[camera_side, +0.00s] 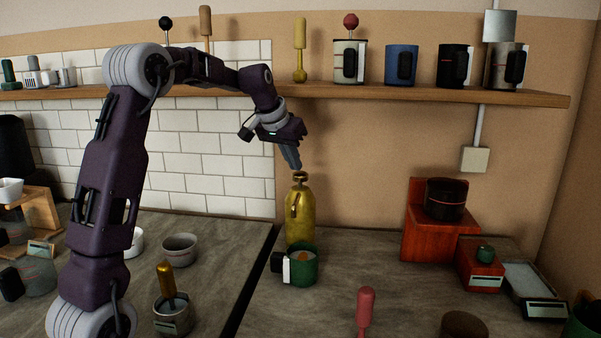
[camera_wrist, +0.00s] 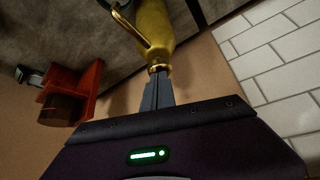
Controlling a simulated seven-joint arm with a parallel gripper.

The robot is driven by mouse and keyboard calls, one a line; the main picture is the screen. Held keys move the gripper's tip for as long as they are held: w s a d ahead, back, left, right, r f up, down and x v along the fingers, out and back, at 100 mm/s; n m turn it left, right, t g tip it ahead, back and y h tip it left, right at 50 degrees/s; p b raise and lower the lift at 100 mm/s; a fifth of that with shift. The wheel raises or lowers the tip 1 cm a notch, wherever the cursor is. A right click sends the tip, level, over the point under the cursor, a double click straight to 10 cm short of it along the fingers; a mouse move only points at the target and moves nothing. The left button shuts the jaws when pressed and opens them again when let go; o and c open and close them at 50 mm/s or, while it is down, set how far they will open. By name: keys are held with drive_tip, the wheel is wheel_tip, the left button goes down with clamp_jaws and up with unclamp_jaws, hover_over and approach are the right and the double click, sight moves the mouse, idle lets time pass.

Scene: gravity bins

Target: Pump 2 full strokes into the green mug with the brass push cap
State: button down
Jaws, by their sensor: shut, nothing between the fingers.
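A yellow pump bottle (camera_side: 300,228) stands upright on the counter below the shelf. Its brass push cap (camera_side: 300,177) is on top and a spout points down its front. The green mug (camera_side: 305,268) stands right in front of the bottle, under the spout, with a white tag and a small orange patch inside. My gripper (camera_side: 298,167) is shut and empty, pointing down with its tips just above the cap. In the wrist view the closed fingertips (camera_wrist: 159,76) meet the brass cap (camera_wrist: 158,69); I cannot tell whether they touch. The bottle (camera_wrist: 155,32) extends beyond them.
A wooden shelf (camera_side: 430,93) with mugs and tools runs behind my arm. A red stand with a dark round pot (camera_side: 445,199) is at the right. A metal cup with a golden handle (camera_side: 171,313) stands front left.

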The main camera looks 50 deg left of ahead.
drive_tip(key=shift+r, duration=0.1)
idle(0.3)
wheel_tip(320, 180, up, 5)
idle(0.4)
drive_tip(key=v, duration=0.7)
drive_tip(key=s+d+m+h, duration=0.1)
drive_tip(key=s+d, duration=0.7)
drive_tip(key=d, duration=0.5)
drive_tip(key=s+d+f+m, duration=0.1)
drive_tip(key=s+d+f, duration=0.3)
drive_tip(key=s, duration=0.3)
drive_tip(key=s+d+f+m, duration=0.1)
drive_tip(key=s+d+f, duration=0.3)
drive_tip(key=s+f, duration=0.2)
drive_tip(key=s+d+f+m+h, duration=0.1)
drive_tip(key=s+d+f, duration=0.3)
drive_tip(key=s, duration=0.4)
drive_tip(key=shift+f, duration=0.6)
